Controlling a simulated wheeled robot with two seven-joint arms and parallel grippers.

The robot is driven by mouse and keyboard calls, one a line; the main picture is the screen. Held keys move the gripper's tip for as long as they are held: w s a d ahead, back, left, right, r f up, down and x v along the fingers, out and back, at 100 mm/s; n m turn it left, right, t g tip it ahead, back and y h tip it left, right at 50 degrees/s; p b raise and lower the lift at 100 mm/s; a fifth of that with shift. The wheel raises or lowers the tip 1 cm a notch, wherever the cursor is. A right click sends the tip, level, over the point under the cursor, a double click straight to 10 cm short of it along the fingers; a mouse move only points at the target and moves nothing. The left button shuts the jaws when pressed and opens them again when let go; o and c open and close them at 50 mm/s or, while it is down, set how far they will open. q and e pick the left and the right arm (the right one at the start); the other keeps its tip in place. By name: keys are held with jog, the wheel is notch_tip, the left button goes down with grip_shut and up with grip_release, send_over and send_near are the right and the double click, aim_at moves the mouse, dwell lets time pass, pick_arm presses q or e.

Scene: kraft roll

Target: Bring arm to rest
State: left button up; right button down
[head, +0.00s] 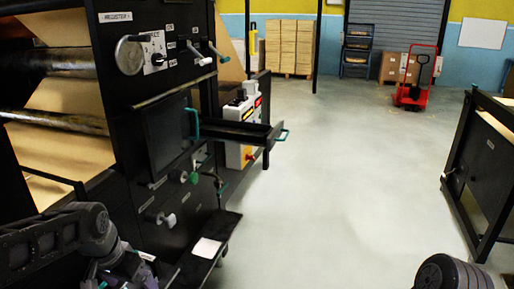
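My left arm comes in at the lower left, dark and jointed, in front of the black machine (125,110). The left gripper (118,274) seems to be at the bottom edge, partly cut off, and its fingers cannot be made out. A dark rounded part at the bottom right looks like my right arm; the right gripper is not in view. The machine carries brown kraft web (62,150) over rollers, a round dial (130,55), and a panel with a green handle (192,123). A black drawer (240,130) sticks out to the right.
A low black tray (222,225) with a white sheet (207,248) juts from the machine's foot. A black frame (480,165) stands at right. A red pallet truck (416,82) and stacked boxes (290,47) are at the back. The middle floor (335,180) is clear.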

pick_arm(q)
jog(key=w+d+f+n+t+h+p, duration=0.1)
jog(key=d+f+n+t+h+p, duration=0.15)
jog(key=d+f, duration=1.3)
jog(key=s+d+f+n+g+p, duration=0.1)
jog(key=s+d+f+g, duration=0.1)
jog(key=s+d+f, duration=0.2)
jog(key=s+d+f+g+h, duration=0.1)
jog(key=s+d+f, duration=0.3)
jog(key=s+f, duration=0.6)
jog(key=s+g, duration=0.1)
jog(key=s, duration=0.5)
jog(key=shift+s+n+p, duration=0.25)
jog(key=shift+n+p, duration=0.1)
jog(key=shift+p, duration=0.05)
